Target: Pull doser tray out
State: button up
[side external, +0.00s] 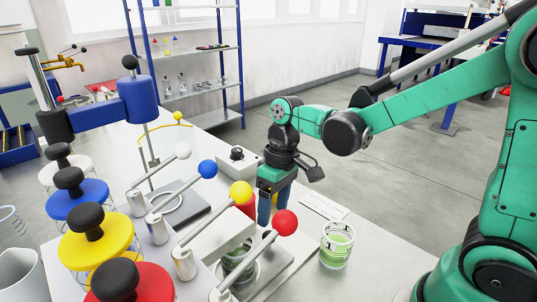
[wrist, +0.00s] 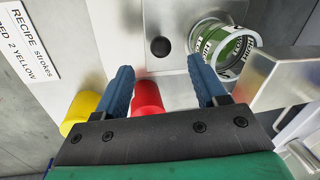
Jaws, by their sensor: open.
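The doser tray appears to be the flat metal plate (side external: 272,272) under the red-knobbed lever, at the front of the bench. A jar with green contents (side external: 240,262) stands on or in it, partly hidden by the lever. The wrist view shows a light metal plate (wrist: 185,15) with a black round knob (wrist: 160,46), and a jar with green and white labels (wrist: 226,48) beside it. My gripper (side external: 268,215) points down behind the plate, its blue fingers apart. In the wrist view the open fingers (wrist: 163,86) hold nothing. The plate's far edge is partly hidden.
A red cylinder (wrist: 147,98) shows between and below my fingers, a yellow one (wrist: 80,112) to the left. Levers with white, blue, yellow and red knobs (side external: 285,222) jut beside my gripper. A second jar (side external: 337,245) and a recipe sheet (side external: 325,206) are right.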

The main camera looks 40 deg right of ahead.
jog(key=shift+s+a+f, duration=0.1)
jog(key=shift+a+f, duration=0.1)
jog(key=shift+f, duration=0.75)
jog(key=shift+w+a+f, duration=0.1)
jog(key=shift+a+f, duration=0.1)
jog(key=shift+f, duration=0.75)
jog(key=shift+s+a+f, duration=0.1)
jog(key=shift+a+f, duration=0.1)
jog(key=shift+f, duration=0.75)
jog(key=shift+c, duration=0.2)
grip_shut()
jog(key=shift+d, duration=0.1)
